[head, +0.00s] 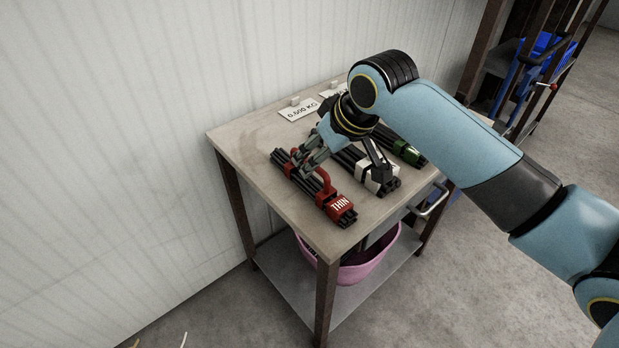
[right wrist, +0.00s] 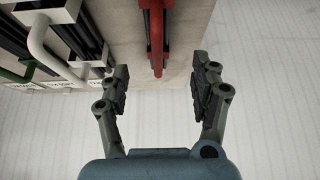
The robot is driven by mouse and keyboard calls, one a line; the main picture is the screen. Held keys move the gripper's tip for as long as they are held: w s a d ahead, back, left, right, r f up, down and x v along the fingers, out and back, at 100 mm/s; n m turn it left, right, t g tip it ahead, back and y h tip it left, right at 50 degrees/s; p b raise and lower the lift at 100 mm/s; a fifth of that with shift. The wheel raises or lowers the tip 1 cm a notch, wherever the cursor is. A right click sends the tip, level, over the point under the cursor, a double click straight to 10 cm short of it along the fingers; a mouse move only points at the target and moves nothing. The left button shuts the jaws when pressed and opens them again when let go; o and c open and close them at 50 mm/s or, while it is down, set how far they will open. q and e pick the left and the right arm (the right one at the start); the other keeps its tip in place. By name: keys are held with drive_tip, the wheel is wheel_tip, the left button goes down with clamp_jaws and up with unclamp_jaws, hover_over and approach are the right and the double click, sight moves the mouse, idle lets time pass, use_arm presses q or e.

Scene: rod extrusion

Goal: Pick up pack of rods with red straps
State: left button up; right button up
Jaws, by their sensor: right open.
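The pack of dark rods with red straps (head: 339,208) lies on the table in the head view. It has a red handle and a strap marked "THIN". In the right wrist view its red handle (right wrist: 156,38) runs down from the top edge, ahead of the gap between the fingers. My right gripper (head: 340,163) is above the table, over the red and white packs. In the right wrist view the right gripper (right wrist: 161,80) is open and empty, with a finger on each side of the red handle's line. My left gripper is not in view.
A pack with white straps (head: 370,186) and one with green straps (head: 411,153) lie beside the red one. A "0.500 KG" card (head: 299,110) stands at the back of the table (head: 240,134). A pink tub (head: 362,271) sits on the lower shelf. A wall is behind.

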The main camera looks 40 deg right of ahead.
drive_tip(key=x, duration=0.5)
drive_tip(key=shift+b, duration=0.4)
drive_tip(key=x, duration=0.5)
drive_tip(key=shift+w+d+b, duration=0.1)
drive_tip(key=shift+w+b, duration=0.2)
drive_tip(key=shift+b, duration=0.05)
clamp_jaws()
